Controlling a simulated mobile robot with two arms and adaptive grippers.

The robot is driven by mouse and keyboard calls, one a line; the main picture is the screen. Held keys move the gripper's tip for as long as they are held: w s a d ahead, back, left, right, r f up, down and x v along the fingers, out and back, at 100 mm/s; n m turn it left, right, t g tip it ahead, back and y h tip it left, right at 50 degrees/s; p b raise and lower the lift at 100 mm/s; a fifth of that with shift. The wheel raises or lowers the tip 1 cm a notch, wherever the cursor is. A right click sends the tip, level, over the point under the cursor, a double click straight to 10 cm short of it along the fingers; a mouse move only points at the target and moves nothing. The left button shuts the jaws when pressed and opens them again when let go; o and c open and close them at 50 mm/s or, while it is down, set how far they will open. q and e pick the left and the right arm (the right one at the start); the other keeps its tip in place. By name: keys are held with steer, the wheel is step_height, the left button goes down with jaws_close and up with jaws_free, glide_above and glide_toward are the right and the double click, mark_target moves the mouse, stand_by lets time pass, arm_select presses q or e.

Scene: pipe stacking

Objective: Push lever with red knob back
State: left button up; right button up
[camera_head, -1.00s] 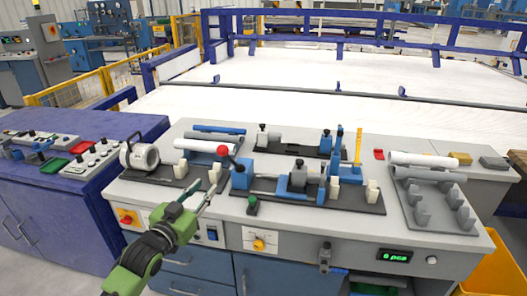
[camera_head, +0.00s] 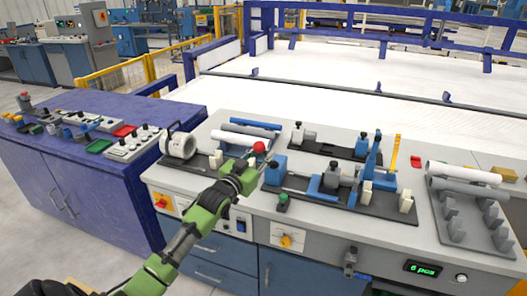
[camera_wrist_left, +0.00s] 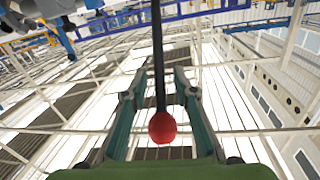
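The red knob (camera_head: 259,148) tops a lever beside the blue block (camera_head: 275,170) at the left end of a dark fixture plate on the grey bench. My green left gripper (camera_head: 251,161) reaches in from the front left, right at the knob; its fingers are hard to make out there. In the left wrist view the red knob (camera_wrist_left: 162,128) sits between the two spread fingers of my left gripper (camera_wrist_left: 160,78), close to the palm. The dark lever rod (camera_wrist_left: 158,60) runs up between them. Gaps show on both sides of the knob. My right gripper is not in view.
A white ring-shaped fixture (camera_head: 181,145) stands left of my gripper. White and blue pipes (camera_head: 240,138) lie behind it. A small green-capped part (camera_head: 283,201) stands in front of the lever's plate. A grey rack (camera_head: 470,222) is at the right.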

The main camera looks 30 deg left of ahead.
arm_select(q)
steer(key=shift+w, duration=0.35)
jaws_close()
steer(key=shift+r, duration=0.1)
